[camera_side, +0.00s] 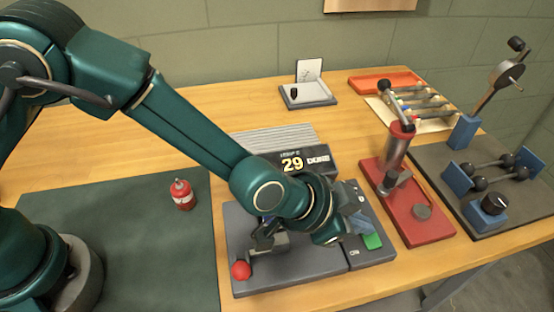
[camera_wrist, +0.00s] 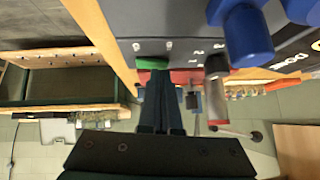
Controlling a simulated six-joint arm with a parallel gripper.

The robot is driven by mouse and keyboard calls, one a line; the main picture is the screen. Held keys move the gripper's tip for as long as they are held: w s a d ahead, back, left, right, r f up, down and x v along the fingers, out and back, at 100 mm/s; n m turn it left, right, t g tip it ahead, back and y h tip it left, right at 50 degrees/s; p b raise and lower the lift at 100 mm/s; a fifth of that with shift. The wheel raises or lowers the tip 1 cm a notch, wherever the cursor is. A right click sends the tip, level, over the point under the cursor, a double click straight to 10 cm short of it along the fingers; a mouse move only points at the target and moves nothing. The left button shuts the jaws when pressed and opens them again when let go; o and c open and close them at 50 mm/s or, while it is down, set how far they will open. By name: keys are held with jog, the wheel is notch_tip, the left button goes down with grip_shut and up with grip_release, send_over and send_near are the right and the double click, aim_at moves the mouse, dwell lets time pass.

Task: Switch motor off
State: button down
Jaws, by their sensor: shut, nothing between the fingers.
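The dark grey control panel (camera_side: 290,272) lies on the table, with a red ball knob (camera_side: 241,270) at its front left and a green button (camera_side: 372,241) at its front right. My wrist hides the panel's middle. The motor switch cannot be identified for certain.
A display (camera_side: 300,161) behind the panel reads 29 and DONE. A red press (camera_side: 410,210) stands to the right, beside a grey board (camera_side: 480,205) with blue blocks. A small red canister (camera_side: 182,194) stands on the green mat (camera_side: 120,235) at left.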

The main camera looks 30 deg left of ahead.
jog(key=shift+f, duration=0.1)
jog(key=shift+w+a+f, duration=0.1)
jog(key=shift+a+f, duration=0.05)
jog(key=shift+f, duration=0.15)
jog(key=shift+s+d+r, duration=0.2)
jog(key=shift+s+d, duration=0.4)
jog(key=shift+s, duration=0.05)
dwell(0.4)
